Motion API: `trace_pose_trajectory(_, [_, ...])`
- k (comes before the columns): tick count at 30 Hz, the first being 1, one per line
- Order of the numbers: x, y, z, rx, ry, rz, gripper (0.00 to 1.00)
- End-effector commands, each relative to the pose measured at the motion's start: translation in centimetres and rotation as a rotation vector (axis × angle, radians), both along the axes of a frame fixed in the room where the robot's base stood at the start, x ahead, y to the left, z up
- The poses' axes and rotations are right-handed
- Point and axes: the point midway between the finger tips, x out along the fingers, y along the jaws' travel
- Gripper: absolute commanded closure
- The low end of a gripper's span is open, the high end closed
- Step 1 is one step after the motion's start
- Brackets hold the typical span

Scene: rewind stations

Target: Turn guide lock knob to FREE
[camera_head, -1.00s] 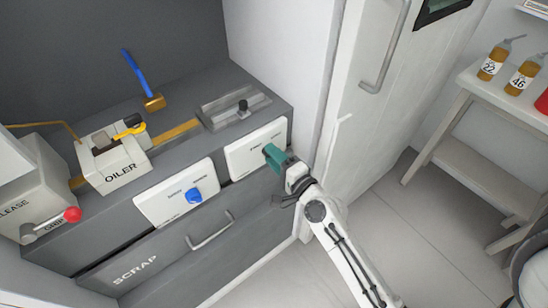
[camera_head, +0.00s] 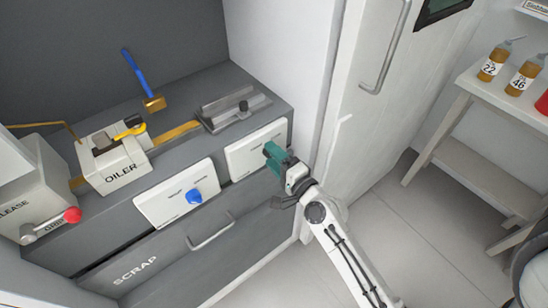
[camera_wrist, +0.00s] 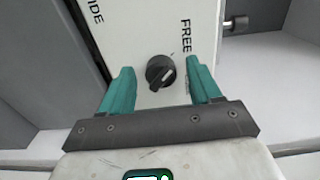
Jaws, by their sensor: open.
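The guide lock knob (camera_wrist: 160,72) is a round black knob with a pale diagonal mark, on a white plate (camera_wrist: 142,28). The word FREE is printed on the plate to the knob's upper right in the wrist view. My gripper (camera_wrist: 161,80) is open, with one teal finger on each side of the knob and gaps beside it. I cannot tell how deep the fingers reach. In the head view my gripper (camera_head: 272,153) is in front of the right white plate (camera_head: 248,146) and hides the knob.
A second white plate with a blue knob (camera_head: 194,197) is to the left. The SCRAP drawer (camera_head: 165,262) with its bar handle lies below. A steel clamp block (camera_head: 232,108) sits on the grey top. A white door (camera_head: 362,130) stands close on the right.

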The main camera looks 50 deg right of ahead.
Motion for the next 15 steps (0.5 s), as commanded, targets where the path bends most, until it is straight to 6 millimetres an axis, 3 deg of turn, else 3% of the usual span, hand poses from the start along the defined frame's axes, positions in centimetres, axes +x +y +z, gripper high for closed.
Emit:
trace_pose_trajectory(5, [-1.0,0.3,-0.2,0.002,0.002,0.000,0.37])
trace_pose_trajectory(15, [-6.7,2.0,-0.4,0.000,0.003,0.001,0.37])
